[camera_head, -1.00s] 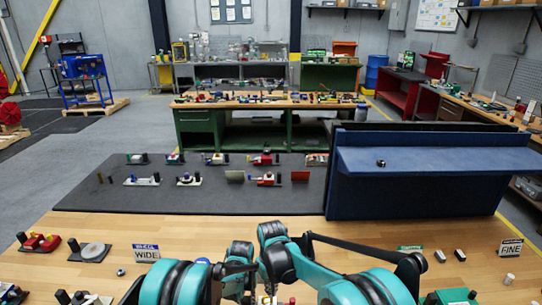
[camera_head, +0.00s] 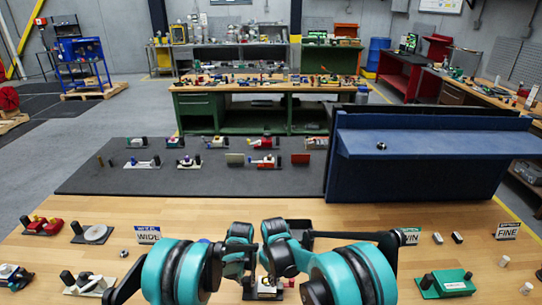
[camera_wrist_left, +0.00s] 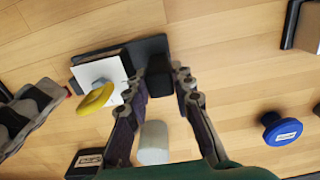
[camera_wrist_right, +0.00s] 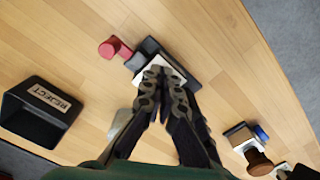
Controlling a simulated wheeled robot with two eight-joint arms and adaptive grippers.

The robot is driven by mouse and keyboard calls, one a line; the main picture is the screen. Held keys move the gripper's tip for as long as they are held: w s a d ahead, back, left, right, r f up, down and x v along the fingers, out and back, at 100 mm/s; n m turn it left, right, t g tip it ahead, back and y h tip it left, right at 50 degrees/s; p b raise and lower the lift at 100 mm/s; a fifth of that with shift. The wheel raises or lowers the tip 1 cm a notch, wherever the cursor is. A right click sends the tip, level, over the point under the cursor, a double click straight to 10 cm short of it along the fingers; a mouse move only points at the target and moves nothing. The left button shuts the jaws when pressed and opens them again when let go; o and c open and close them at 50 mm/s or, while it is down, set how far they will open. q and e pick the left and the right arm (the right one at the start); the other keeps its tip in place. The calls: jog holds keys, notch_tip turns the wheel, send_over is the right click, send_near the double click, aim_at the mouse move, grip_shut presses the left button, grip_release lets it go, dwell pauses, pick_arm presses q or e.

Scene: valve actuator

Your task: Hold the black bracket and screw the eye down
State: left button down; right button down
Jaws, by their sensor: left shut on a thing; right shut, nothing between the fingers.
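The black bracket (camera_wrist_left: 159,76) is an upright dark block on a dark base plate, seen in the left wrist view. My left gripper (camera_wrist_left: 168,72) is shut on it. The eye (camera_wrist_left: 95,98) is a yellow ring beside a white block (camera_wrist_left: 100,72) on the same base; I cannot tell how deep it sits. My right gripper (camera_wrist_right: 163,76) is shut and empty, its tips over the pale part of the base in the right wrist view. In the head view, the workpiece (camera_head: 268,291) is mostly hidden below my left gripper (camera_head: 240,250) and right gripper (camera_head: 275,258).
A black REJECT box (camera_wrist_right: 40,112) stands on the wooden table. A red knob (camera_wrist_right: 110,48) is close to the right gripper. A blue knob (camera_wrist_left: 283,132) and a pale cylinder (camera_wrist_left: 153,143) are near the left gripper. A blue shelf unit (camera_head: 420,155) stands at the back right.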

jog(key=shift+w+a+f, duration=0.1)
jog(key=shift+w+a, duration=0.3)
jog(key=shift+w, duration=0.05)
dwell(1.2)
jog(key=shift+s+a, duration=0.25)
jog(key=shift+a, duration=0.2)
dwell(0.5)
jog(key=shift+s+d, duration=0.15)
jog(key=shift+s, duration=0.2)
notch_tip(320, 180, up, 6)
jog(key=shift+d, duration=0.3)
jog(key=shift+w, duration=0.15)
jog(key=shift+d+f, duration=0.2)
jog(key=shift+f, duration=1.3)
jog(key=shift+d+f, duration=0.15)
jog(key=shift+f, duration=1.35)
